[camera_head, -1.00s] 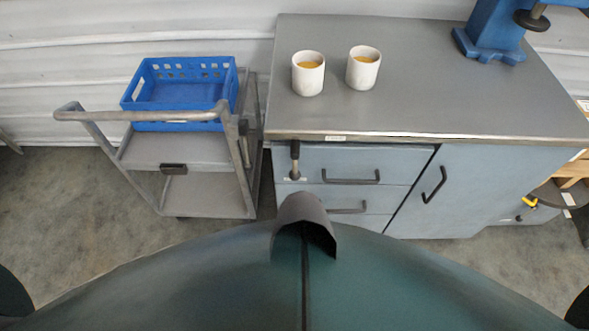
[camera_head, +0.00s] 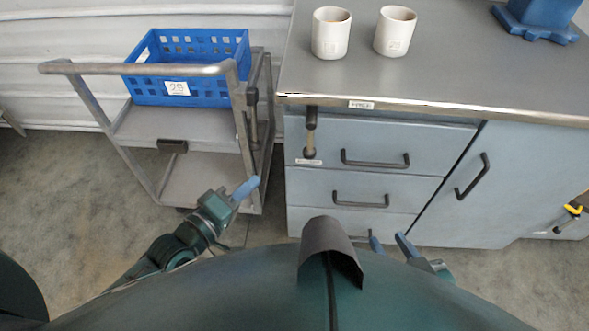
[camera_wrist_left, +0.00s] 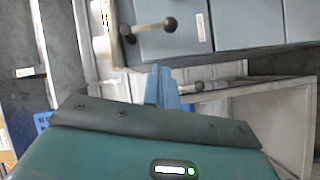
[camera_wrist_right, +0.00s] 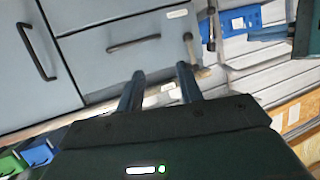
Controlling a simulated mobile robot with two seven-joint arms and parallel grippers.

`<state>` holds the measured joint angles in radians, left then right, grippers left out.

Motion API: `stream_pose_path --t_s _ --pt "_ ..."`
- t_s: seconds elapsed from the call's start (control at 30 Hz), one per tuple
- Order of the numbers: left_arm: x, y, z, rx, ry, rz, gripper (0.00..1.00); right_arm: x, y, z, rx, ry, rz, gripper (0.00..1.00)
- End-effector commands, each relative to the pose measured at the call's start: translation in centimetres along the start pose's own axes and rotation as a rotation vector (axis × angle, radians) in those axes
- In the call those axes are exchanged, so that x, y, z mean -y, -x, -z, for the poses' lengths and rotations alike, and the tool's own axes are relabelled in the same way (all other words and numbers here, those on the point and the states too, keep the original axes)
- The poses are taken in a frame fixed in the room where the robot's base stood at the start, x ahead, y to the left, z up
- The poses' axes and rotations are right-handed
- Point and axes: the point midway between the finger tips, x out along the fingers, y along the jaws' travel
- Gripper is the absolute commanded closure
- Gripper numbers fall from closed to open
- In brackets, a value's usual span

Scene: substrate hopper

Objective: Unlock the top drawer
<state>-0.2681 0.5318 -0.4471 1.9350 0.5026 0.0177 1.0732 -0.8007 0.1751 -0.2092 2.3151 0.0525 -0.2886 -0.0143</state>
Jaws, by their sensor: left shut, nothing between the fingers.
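The top drawer (camera_head: 425,140) is shut in the grey-blue cabinet, with a dark bar handle (camera_head: 375,161). At its left end an upright latch lever (camera_head: 310,132) with a dark top and dark lower knob hangs above a small label. The lever also shows in the left wrist view (camera_wrist_left: 155,26) and the right wrist view (camera_wrist_right: 190,48). My left gripper (camera_head: 248,188) is shut and empty, in front of the trolley, left of and apart from the lever. My right gripper (camera_head: 390,244) is open and empty, low in front of the lower drawers.
A grey trolley (camera_head: 140,68) with a blue crate (camera_head: 220,95) stands close left of the cabinet. Two white mugs (camera_head: 331,45) (camera_head: 395,42) stand on the cabinet top (camera_head: 460,60). A cupboard door (camera_head: 510,170) is right of the drawers. Floor in front is open.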

Motion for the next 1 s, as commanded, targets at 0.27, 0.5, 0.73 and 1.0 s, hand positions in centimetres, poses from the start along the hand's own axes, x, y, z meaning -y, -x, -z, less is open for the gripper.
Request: stream_pose_path --t_s 0.27,0.5,0.73,1.0 --pt "2.0 -1.4 1.4 0.01 0.29 -0.101 1.0 0.0 -0.2 -1.1 -0.072 -0.006 0.007 0.64" --pt "1.8 -1.5 1.8 0.012 0.333 -0.114 1.0 0.0 0.0 -0.7 -0.081 -0.007 0.008 0.64" --pt "1.8 -1.6 1.7 0.012 0.331 -0.113 1.0 0.0 0.0 -0.8 -0.08 -0.007 0.008 0.64" --pt "1.4 -5.2 1.8 0.009 0.33 -0.116 1.0 0.1 -0.3 -1.2 -0.077 0.001 0.012 0.64"
